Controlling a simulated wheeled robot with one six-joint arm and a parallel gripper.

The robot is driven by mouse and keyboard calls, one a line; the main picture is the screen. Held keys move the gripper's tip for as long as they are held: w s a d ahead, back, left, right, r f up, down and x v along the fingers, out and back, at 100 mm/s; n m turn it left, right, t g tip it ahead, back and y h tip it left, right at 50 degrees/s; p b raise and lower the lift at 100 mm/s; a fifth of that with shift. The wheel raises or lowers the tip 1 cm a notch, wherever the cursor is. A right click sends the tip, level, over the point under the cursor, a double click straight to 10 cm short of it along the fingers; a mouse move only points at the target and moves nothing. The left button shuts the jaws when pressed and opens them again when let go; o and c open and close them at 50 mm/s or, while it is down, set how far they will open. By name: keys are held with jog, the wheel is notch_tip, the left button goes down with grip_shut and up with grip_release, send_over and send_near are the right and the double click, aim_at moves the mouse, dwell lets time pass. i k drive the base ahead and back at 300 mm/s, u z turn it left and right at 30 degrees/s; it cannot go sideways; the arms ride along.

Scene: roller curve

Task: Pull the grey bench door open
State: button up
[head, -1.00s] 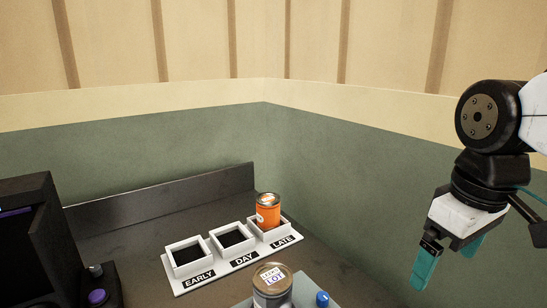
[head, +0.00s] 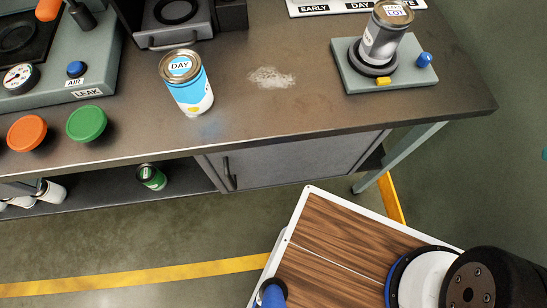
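The grey bench door (head: 295,163) is below the worktop, right of the open shelf. It looks shut, flush with the bench front. Its dark upright handle (head: 229,172) is near the door's left edge, and nothing touches it. Of my gripper, only a small teal sliver (head: 545,154) shows at the right edge of the head view, well away from the handle. Its fingers' opening is hidden out of frame.
A blue DAY can (head: 188,84) and a pale powder patch (head: 271,78) are on the worktop (head: 300,108). A grey can (head: 386,36) stands on a small fixture. My wood-topped base is close before the door.

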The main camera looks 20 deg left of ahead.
aim_at(254, 169)
jog(key=k, duration=0.25)
jog(key=u, duration=1.25)
jog(key=i, duration=0.35)
jog(key=u, duration=0.5)
jog(key=k, duration=1.05)
jog(key=z, duration=0.55)
